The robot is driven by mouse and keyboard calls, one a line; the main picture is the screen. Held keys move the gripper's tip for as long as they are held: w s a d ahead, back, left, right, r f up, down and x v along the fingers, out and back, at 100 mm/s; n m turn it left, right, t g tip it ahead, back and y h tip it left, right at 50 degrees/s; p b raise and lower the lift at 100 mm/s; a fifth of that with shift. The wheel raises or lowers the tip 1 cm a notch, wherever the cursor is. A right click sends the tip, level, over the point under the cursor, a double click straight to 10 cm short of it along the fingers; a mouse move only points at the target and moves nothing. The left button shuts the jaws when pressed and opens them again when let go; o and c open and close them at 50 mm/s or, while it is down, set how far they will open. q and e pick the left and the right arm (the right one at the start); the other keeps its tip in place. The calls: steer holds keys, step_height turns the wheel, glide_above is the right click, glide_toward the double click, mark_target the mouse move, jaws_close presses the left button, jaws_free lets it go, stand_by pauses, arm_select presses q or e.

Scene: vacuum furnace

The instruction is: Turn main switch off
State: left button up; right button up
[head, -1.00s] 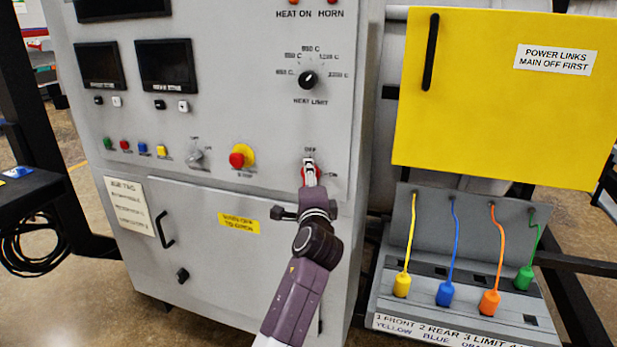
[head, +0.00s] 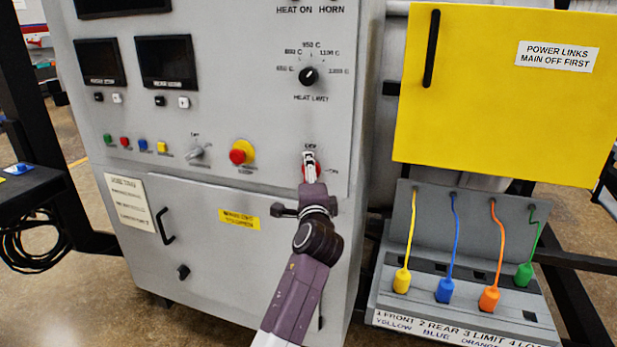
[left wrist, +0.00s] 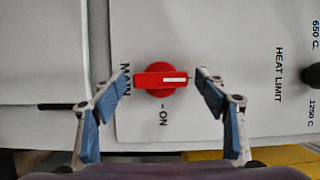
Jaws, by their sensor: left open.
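The main switch is a red knob (left wrist: 160,78) with a raised bar, on the grey furnace panel. In the left wrist view the bar lies level and its white line points right, away from the MAIN label and square to the ON label below. In the head view only bits of the red switch (head: 318,170) show, under the OFF label and left of ON. My left gripper (left wrist: 162,76) is open, a fingertip just beyond each end of the bar, with small gaps; contact is not evident. In the head view, the left gripper (head: 309,160) partly covers the switch. My right gripper is not in view.
The heat limit knob (head: 308,77) is above the switch. A red stop button (head: 239,156) on yellow is to its left. A yellow cover (head: 500,90) and a stand (head: 460,325) with coloured plugs are at the right. A cabinet door (head: 210,240) is below.

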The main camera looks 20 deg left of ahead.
arm_select(q)
steer(key=v, duration=0.7)
steer(key=shift+s, duration=0.2)
steer(key=shift+f, duration=0.1)
